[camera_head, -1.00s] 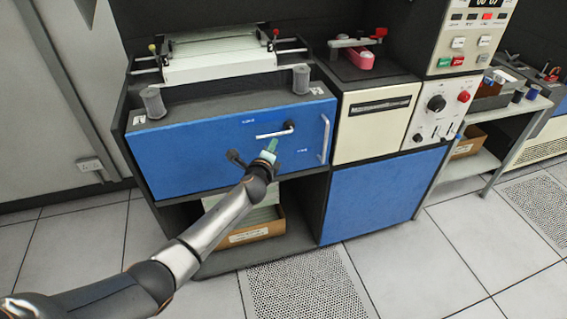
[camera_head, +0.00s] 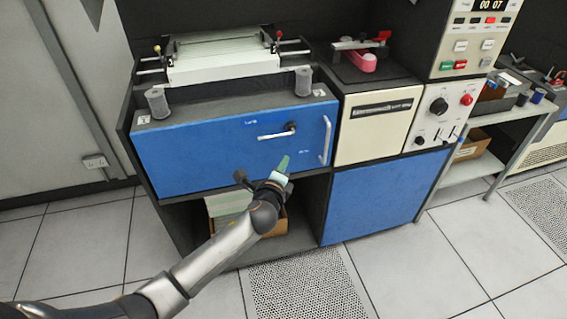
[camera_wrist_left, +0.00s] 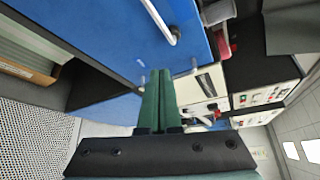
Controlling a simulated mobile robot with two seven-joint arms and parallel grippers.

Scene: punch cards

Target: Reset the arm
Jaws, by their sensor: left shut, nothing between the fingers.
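My left arm reaches in from the lower left in the head view. Its gripper (camera_head: 283,164) is shut and empty, with green fingers pressed together. It is in front of the lower edge of the blue panel (camera_head: 200,155), below the lever handle (camera_head: 272,136). In the left wrist view the shut green fingers (camera_wrist_left: 158,90) point away from the camera, with the blue panel and a white handle (camera_wrist_left: 160,22) beyond them. I cannot tell the exact gap to the panel. My right gripper is not in view.
A cardboard box (camera_head: 272,222) stands on the open shelf under the panel. A white tray device (camera_head: 222,64) sits on top between two grey cylinders. A cream unit (camera_head: 375,125) and a control panel (camera_head: 440,112) stand to the right. The tiled floor in front is clear.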

